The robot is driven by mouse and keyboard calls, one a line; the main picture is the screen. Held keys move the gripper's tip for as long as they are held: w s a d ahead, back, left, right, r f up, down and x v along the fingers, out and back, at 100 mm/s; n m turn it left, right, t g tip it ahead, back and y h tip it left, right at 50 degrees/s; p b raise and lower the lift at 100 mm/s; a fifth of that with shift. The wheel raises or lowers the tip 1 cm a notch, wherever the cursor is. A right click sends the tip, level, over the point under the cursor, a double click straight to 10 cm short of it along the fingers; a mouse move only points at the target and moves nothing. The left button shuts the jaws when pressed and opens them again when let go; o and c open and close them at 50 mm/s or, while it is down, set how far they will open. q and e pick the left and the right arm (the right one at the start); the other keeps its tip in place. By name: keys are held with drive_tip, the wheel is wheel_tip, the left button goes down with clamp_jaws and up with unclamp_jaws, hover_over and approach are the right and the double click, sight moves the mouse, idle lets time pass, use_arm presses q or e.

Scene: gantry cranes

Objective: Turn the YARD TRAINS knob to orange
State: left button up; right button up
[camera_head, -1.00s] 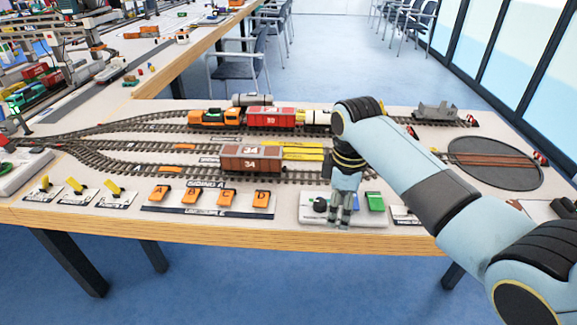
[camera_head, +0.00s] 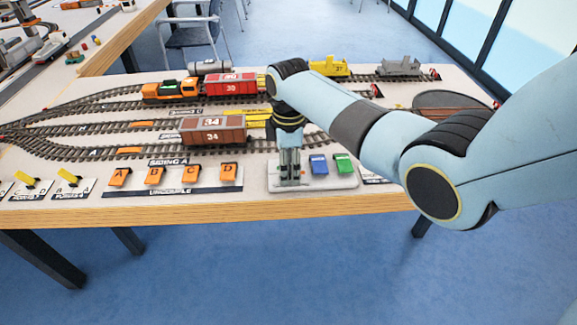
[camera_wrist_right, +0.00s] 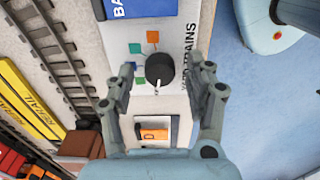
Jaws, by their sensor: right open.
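The YARD TRAINS knob (camera_wrist_right: 160,68) is a round black dial on a white panel (camera_wrist_right: 180,30), seen in the right wrist view. Its white pointer line faces down in that picture, away from the orange square (camera_wrist_right: 152,36), which lies above the knob. My right gripper (camera_wrist_right: 168,76) is open, with one finger on each side of the knob; contact cannot be told. In the head view my right gripper (camera_head: 289,181) stands over the panel and hides the knob. My left gripper is out of view.
A blue switch (camera_head: 318,165) and a green switch (camera_head: 343,164) stand just right of my right gripper. Orange lettered switches (camera_head: 155,176) lie to its left. Tracks with a brown wagon (camera_head: 213,130) run behind. The table's front edge (camera_head: 200,213) is close.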

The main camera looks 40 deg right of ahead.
drive_tip(key=shift+f, duration=0.1)
drive_tip(key=shift+c, duration=0.6)
clamp_jaws()
